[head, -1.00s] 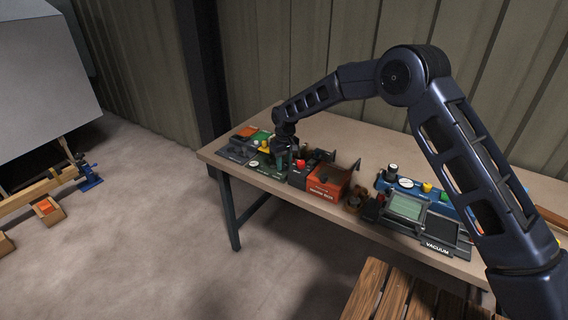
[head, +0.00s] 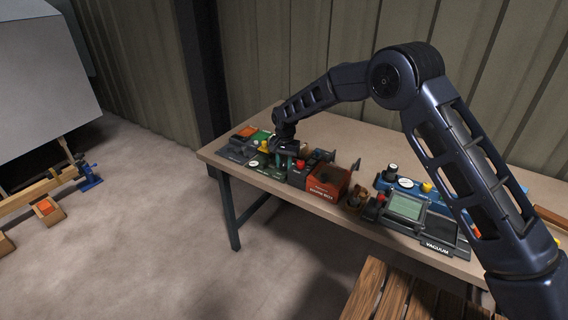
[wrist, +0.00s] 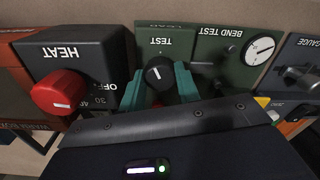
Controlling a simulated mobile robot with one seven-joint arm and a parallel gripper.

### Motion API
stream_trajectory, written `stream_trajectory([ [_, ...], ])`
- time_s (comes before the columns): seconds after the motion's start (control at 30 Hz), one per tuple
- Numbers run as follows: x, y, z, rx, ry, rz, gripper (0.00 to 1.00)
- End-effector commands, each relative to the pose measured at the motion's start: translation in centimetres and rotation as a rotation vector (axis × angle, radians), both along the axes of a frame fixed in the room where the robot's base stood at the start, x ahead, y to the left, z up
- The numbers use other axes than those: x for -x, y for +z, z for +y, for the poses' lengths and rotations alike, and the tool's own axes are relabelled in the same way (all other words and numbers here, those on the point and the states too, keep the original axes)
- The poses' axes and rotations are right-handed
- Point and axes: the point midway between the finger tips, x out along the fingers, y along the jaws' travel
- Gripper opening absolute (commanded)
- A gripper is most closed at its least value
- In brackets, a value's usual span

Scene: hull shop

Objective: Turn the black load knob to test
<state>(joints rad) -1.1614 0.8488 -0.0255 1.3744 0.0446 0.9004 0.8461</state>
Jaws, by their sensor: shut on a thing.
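In the wrist view, the black load knob (wrist: 158,72) sits on the front of a dark green bend-test unit (wrist: 205,62). The knob lies between the two teal fingertips of my gripper (wrist: 158,84), which is shut on it. The white pointer line on the knob points nearly straight up in the picture, toward the word TEST (wrist: 157,42). The lettering appears upside down. The knob's lower part is hidden by my gripper body. In the head view, my gripper (head: 288,158) is at the green unit near the bench's left end, and the knob cannot be made out.
A dark HEAT box with a red knob (wrist: 62,92) stands close on the left in the wrist view. A white dial (wrist: 260,50) and a gauge unit (wrist: 302,68) are to the right.

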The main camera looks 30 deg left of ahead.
Motion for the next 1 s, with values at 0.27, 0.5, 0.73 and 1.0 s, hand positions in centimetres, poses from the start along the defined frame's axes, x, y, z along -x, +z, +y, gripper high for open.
stream_trajectory([
  [0.27, 0.01, 0.08, 0.04, -0.001, -0.216, -0.001, 0.09],
  [0.5, 0.00, 0.08, 0.02, -0.001, -0.338, -0.001, 0.09],
  [0.73, 0.03, 0.08, 0.04, -0.002, -0.393, 0.000, 0.09],
  [1.0, 0.03, 0.08, 0.04, -0.002, -0.404, 0.000, 0.09],
])
